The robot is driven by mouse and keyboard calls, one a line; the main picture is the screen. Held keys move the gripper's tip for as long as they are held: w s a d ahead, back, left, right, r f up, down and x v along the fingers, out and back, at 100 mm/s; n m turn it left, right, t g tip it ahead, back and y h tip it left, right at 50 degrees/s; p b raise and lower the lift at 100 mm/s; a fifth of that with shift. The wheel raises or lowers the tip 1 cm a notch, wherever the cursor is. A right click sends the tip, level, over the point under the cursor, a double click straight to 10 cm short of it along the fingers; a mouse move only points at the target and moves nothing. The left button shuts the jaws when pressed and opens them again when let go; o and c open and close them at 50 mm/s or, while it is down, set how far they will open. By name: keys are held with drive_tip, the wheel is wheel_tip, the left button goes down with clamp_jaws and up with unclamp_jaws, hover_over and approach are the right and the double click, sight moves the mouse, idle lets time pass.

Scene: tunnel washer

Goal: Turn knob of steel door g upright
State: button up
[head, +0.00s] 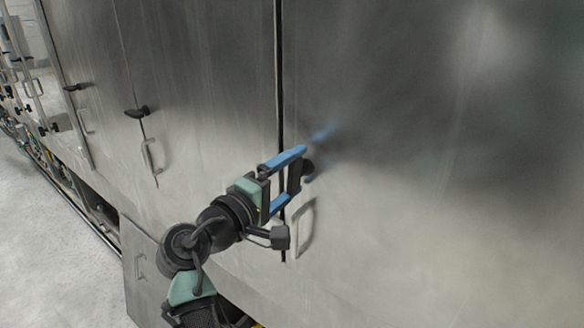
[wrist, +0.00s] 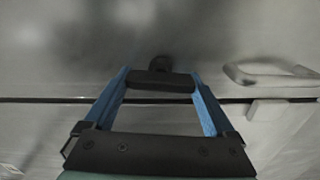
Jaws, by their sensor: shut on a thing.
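The black knob (head: 295,177) sits on the large steel door (head: 430,200), close to the dark vertical door seam. My gripper (head: 296,172) is shut on the knob, one blue finger above it and one below. In the head view the knob's bar looks about upright, partly hidden by the fingers. In the wrist view the knob (wrist: 160,82) is a dark bar spanning between the two blue fingers, with its round hub behind it. There the bar lies about parallel to the seam.
A pale door handle (head: 303,230) is just below the knob; it also shows in the wrist view (wrist: 270,73). Another black knob (head: 137,112) and handle (head: 151,157) are on panels to the left. The grey floor (head: 60,235) at left is open.

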drive_tip(key=shift+n, duration=0.6)
drive_tip(key=o, duration=1.1)
drive_tip(key=shift+c, duration=0.2)
drive_tip(key=b+v, duration=0.5)
drive_tip(key=v, duration=0.8)
